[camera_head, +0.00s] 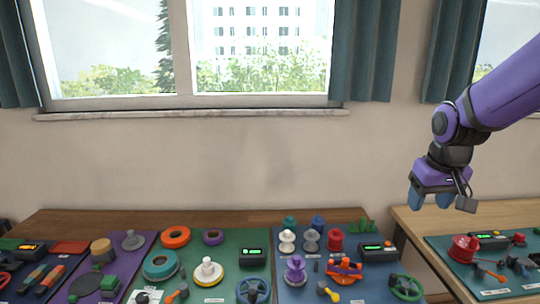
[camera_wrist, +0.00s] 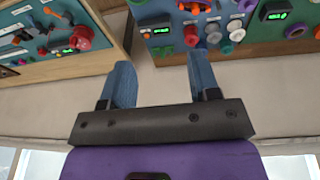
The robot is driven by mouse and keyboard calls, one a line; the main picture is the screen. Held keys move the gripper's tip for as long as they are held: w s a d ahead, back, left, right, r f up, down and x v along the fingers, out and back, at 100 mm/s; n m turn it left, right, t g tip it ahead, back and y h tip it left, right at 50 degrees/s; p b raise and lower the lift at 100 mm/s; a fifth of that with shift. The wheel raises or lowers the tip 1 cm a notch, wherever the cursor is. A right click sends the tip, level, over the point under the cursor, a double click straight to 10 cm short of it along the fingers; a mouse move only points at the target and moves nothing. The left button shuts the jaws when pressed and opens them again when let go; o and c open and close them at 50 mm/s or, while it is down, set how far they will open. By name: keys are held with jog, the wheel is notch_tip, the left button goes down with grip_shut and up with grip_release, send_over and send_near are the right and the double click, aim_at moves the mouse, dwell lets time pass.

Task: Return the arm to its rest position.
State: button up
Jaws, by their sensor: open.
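My purple arm reaches in from the right in the head view. My gripper (camera_head: 430,198) hangs in the air above the gap between the two tables, with its blue fingers pointing down. In the wrist view the fingers of my gripper (camera_wrist: 162,85) are spread apart, with nothing between them. My gripper touches no object.
A wooden table (camera_head: 100,222) with coloured boards of spools, wheels and displays stands at left and centre. A second table (camera_head: 425,222) with a blue board (camera_head: 500,285) and a red spool (camera_head: 463,248) stands at right. Behind are a wall, window (camera_head: 190,50) and curtains (camera_head: 362,50).

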jog(key=s+a+r+t, duration=0.1)
jog(key=s+r, duration=0.3)
jog(key=s, duration=0.5)
jog(key=s+a+r+t, duration=0.1)
jog(key=s+r, duration=0.3)
jog(key=s, duration=0.6)
jog(key=shift+s+a+r+t, duration=0.25)
jog(key=shift+a+r+t, duration=0.05)
jog(key=shift+a, duration=0.25)
